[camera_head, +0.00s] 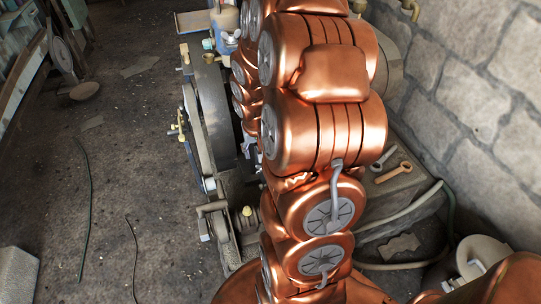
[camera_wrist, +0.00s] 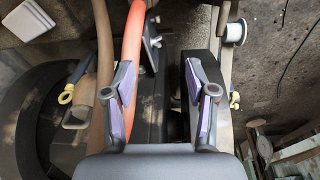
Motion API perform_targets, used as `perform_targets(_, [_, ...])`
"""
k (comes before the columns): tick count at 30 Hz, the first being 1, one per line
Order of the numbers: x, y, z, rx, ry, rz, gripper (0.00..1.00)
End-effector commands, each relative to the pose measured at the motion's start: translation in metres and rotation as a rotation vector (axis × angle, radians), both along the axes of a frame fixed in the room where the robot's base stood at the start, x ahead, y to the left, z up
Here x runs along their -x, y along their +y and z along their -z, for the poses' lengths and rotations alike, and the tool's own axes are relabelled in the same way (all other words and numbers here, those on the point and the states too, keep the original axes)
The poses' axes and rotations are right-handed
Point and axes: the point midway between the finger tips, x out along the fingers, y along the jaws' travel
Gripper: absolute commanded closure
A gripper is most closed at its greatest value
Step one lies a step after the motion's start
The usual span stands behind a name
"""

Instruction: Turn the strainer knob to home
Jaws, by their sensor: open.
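My gripper (camera_wrist: 159,68) is open in the wrist view, with its two purple-padded fingers apart and nothing held between them. Past the fingers are dark machine parts and an orange-red band (camera_wrist: 133,48) beside the left finger. I cannot tell which part is the strainer knob. A small yellow knob-like part (camera_head: 246,211) shows on the machine in the head view. In the wrist view, yellow-ended fittings show at the left (camera_wrist: 66,96) and right (camera_wrist: 235,100). My copper arm covers much of the machine in the head view, and I cannot make out my gripper there.
The engine's large wheel (camera_head: 213,108) stands left of my arm. Spanners (camera_head: 392,172) lie on a block to the right, near a stone wall (camera_head: 480,110) and a hose (camera_head: 400,217). The floor (camera_head: 135,150) at left is mostly open, with thin cables on it.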

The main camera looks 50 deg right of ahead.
Motion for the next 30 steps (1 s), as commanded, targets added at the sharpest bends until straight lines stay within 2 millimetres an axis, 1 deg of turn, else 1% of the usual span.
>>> perform_targets(1, [-0.002,-0.016,0.035,-0.006,-0.013,0.033,0.44])
perform_targets(7, [-0.011,-0.071,0.119,-0.019,-0.103,0.147,0.44])
perform_targets(9, [-0.012,-0.090,0.149,-0.026,-0.136,0.187,0.44])
perform_targets(11, [-0.011,-0.105,0.175,-0.033,-0.164,0.222,0.44])
perform_targets(12, [-0.011,-0.115,0.192,-0.036,-0.187,0.244,0.44])
perform_targets(16, [-0.012,-0.147,0.245,-0.047,-0.275,0.304,0.44])
perform_targets(19, [-0.021,-0.171,0.283,-0.043,-0.375,0.321,0.44])
perform_targets(21, [-0.037,-0.189,0.302,-0.029,-0.479,0.308,0.44])
perform_targets(24, [-0.063,-0.210,0.316,0.000,-0.635,0.266,0.44])
perform_targets(27, [-0.085,-0.225,0.322,0.026,-0.778,0.220,0.44])
perform_targets(30, [-0.100,-0.234,0.321,0.047,-0.897,0.182,0.44])
